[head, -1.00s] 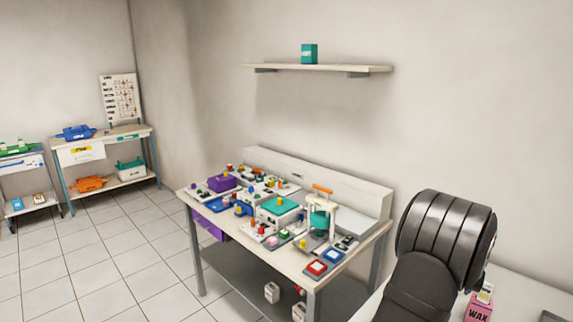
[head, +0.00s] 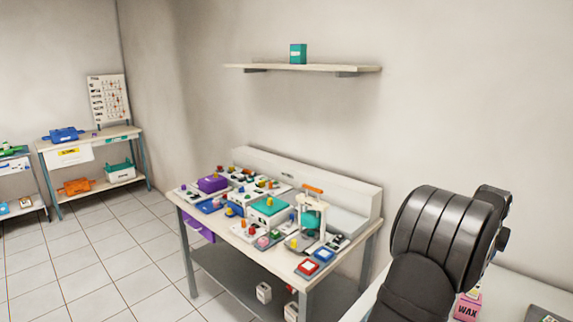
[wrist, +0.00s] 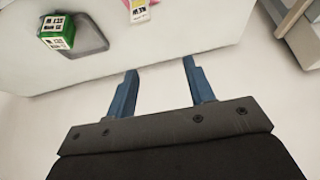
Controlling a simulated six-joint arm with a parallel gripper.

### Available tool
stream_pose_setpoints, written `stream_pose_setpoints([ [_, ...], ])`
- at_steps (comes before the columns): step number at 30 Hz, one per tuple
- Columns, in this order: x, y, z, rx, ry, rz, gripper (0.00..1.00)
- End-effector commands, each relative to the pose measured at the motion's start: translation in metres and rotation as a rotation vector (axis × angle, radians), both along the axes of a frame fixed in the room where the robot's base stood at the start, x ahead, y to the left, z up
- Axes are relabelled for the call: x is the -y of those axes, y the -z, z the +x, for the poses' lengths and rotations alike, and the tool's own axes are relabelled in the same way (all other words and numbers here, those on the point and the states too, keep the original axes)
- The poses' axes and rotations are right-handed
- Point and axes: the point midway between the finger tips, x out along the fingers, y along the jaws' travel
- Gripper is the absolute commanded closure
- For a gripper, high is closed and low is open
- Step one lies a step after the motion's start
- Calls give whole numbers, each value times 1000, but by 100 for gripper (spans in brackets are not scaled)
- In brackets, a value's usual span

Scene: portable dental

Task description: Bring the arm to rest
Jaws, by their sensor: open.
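In the wrist view my gripper (wrist: 158,90) shows two blue fingers, wide apart, with nothing between them. Beyond the fingertips is the edge of a pale table (wrist: 180,40), and below them is open pale floor. In the head view a dark part of my arm (head: 440,235) rises at the lower right. The gripper's fingers do not show in the head view.
A green and white box (wrist: 57,31) sits on a dark tray (wrist: 92,38). A pink wax box (head: 467,307) stands on the table at the lower right. A workbench (head: 300,275) crowded with small coloured items stands in the middle. A wall shelf (head: 300,68) holds a teal box (head: 298,53).

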Motion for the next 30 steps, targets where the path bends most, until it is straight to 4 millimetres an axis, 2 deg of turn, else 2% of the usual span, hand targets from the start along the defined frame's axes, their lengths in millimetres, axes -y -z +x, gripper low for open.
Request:
stream_pose_setpoints([
  [6, 36, 2, 3, -4, 138, 0, 51],
  [13, 62, 2, 3, 0, 256, -6, 51],
  [19, 72, 2, 2, 1, 301, -10, 51],
  [30, 72, 1, 2, 1, 303, -10, 51],
])
